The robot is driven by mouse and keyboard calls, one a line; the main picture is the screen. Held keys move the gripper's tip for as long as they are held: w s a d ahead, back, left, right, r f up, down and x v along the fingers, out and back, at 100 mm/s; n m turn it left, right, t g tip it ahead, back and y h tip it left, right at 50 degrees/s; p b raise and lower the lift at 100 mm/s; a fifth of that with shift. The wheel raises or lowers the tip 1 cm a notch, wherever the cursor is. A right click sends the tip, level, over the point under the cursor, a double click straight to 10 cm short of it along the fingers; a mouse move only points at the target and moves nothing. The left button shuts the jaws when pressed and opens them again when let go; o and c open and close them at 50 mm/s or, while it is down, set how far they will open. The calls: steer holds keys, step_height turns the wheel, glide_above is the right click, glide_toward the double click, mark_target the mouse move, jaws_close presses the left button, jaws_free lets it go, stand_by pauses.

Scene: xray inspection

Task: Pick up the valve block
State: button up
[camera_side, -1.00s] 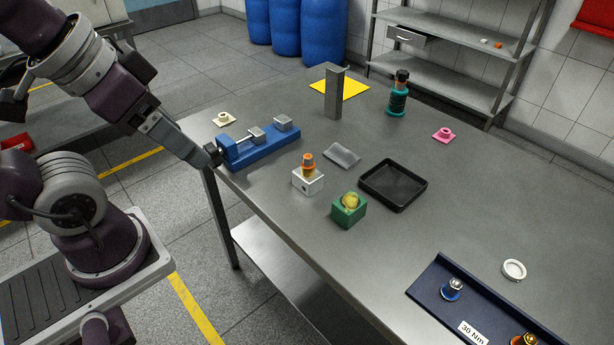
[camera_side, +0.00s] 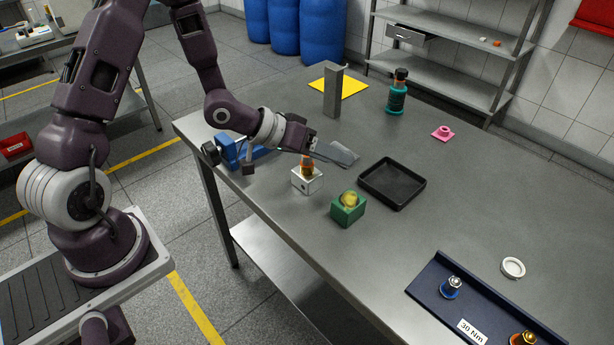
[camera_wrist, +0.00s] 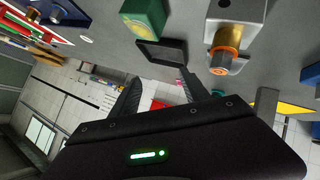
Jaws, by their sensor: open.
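A silver-white block (camera_side: 307,183) with an orange-collared fitting on top stands on the table in the side view. In the wrist view the silver block (camera_wrist: 236,14) is at the upper right, with its orange collar pointing down the picture. A green block (camera_side: 347,212) with a yellowish domed top stands just right of it; the green block (camera_wrist: 146,17) is at top centre in the wrist view. My gripper (camera_side: 325,152) is above and behind the silver block, apart from the green one. In the wrist view my gripper (camera_wrist: 160,84) has its fingers spread with nothing between them.
A black tray (camera_side: 392,205) lies right of the blocks. A blue vise (camera_side: 229,152) is partly hidden behind my arm. A grey upright post (camera_side: 333,92), teal bottle (camera_side: 396,97) and pink piece (camera_side: 441,132) stand farther back.

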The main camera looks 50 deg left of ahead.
mark_target(307, 174)
steer(key=s+a+f+n+t, duration=0.1)
steer(key=s+n+t, duration=0.1)
steer(key=n, duration=0.6)
steer(key=s+a+f+n+t, duration=0.1)
steer(key=s+f+n+t, duration=0.1)
steer(key=n, duration=0.6)
steer(key=s+a+f+n+t+y, duration=0.1)
steer(key=n+t, duration=0.3)
steer(key=n, duration=0.5)
steer(key=shift+s+a+f+t, duration=0.3)
steer(key=shift+s+a+f, duration=0.05)
steer(key=shift+s, duration=0.25)
steer(key=s+n+y, duration=0.1)
steer(key=n, duration=0.1)
steer(key=s+a+f+n+y, duration=0.1)
steer(key=n, duration=0.2)
steer(key=a+f+n+y, duration=0.1)
steer(key=n, duration=0.2)
steer(key=shift+s+a+y, duration=0.25)
steer(key=shift+s+y, duration=0.15)
steer(key=shift+a+f+n+y, duration=0.15)
steer(key=shift+n+y, duration=0.15)
steer(key=shift+n, duration=0.6)
steer(key=w, duration=1.1)
steer(key=shift+w, duration=0.3)
jaws_close()
